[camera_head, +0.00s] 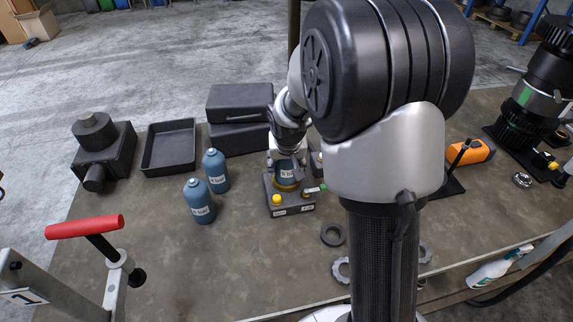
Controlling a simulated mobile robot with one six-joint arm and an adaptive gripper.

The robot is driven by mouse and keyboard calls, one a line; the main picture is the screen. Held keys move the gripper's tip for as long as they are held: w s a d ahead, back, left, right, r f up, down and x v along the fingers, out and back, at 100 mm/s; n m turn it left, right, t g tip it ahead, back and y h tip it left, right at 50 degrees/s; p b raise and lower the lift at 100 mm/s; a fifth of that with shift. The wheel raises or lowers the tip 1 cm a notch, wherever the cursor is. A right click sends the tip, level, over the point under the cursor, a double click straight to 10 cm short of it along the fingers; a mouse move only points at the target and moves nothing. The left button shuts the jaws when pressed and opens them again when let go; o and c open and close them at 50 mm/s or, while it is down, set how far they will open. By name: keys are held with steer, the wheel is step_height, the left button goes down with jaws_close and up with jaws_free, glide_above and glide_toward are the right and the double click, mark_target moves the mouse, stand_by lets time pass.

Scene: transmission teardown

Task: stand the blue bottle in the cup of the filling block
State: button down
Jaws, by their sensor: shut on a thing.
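My gripper (287,158) points down at the filling block and is shut on a blue bottle (287,175) with a white label. The bottle is roughly upright at the cup of the filling block (292,209), a dark box with white labels and a yellow knob. A brass-coloured ring shows around the bottle's lower part. I cannot tell whether its base rests on the cup's floor. The gripper hides the bottle's top. Two more blue bottles stand on the table to the left, one nearer (199,203) and one farther (215,171).
Behind stand an open black tray (169,148), stacked black cases (240,103) and a dark pump-like unit (103,152). A ring (333,235) lies in front of the block. A red-handled lever (85,227) rises at front left. An orange tool (470,151) lies right.

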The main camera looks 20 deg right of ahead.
steer(key=shift+r, duration=0.15)
steer(key=c, duration=0.7)
jaws_free()
steer(key=shift+f, duration=0.2)
steer(key=s+a+f+p+v, duration=0.1)
steer(key=s+p+v, duration=0.1)
steer(key=v, duration=0.7)
steer(key=s+a+f+p+v, duration=0.1)
steer(key=v, duration=0.9)
steer(key=s+a+r+n, duration=0.1)
steer(key=s+a, duration=0.1)
steer(key=s, duration=0.4)
steer(key=s+a+n+y, duration=0.1)
steer(key=s+a, duration=0.1)
steer(key=s, duration=0.5)
steer(key=s+a+r+n, duration=0.1)
steer(key=s+a+n, duration=0.1)
steer(key=s, duration=0.4)
steer(key=shift+s+r+y, duration=0.15)
steer(key=shift+r+y, duration=0.15)
steer(key=shift+r, duration=0.05)
